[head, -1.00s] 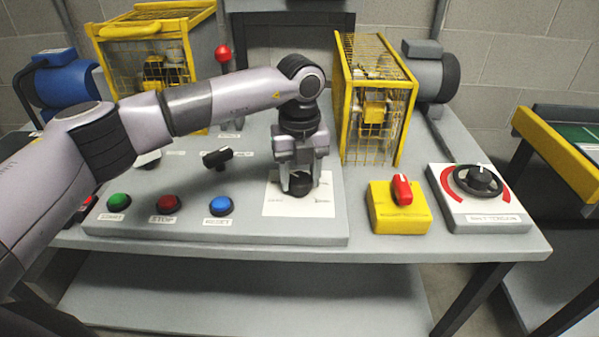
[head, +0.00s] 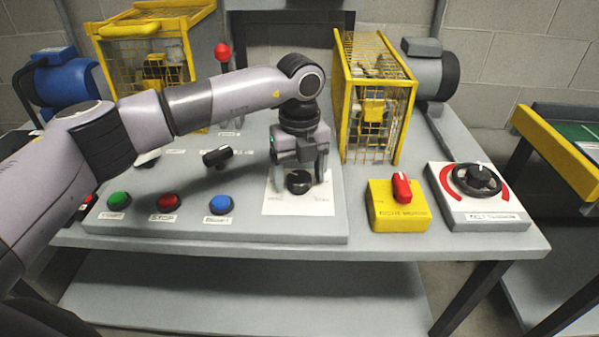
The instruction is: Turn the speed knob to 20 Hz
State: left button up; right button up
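The speed knob (head: 298,183) is a black round knob on a white scale plate (head: 300,207) at the right of the grey control panel. My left gripper (head: 299,184) points down over it, with one finger on each side. The fingers are spread, and the knob shows between them. I cannot tell whether either finger still touches it. The scale numbers are too small to read, and the gripper covers the upper part of the plate. My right gripper is out of view.
Green (head: 119,200), red (head: 168,202) and blue (head: 221,204) buttons sit left of the knob, below a black selector (head: 217,157). A yellow cage (head: 348,110) stands close behind the gripper. A yellow box with a red switch (head: 402,188) and a handwheel (head: 477,181) are to the right.

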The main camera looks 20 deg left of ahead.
aim_at(300, 177)
pick_arm(q)
jog(key=shift+r, duration=3.6)
jog(key=shift+s+f, duration=0.1)
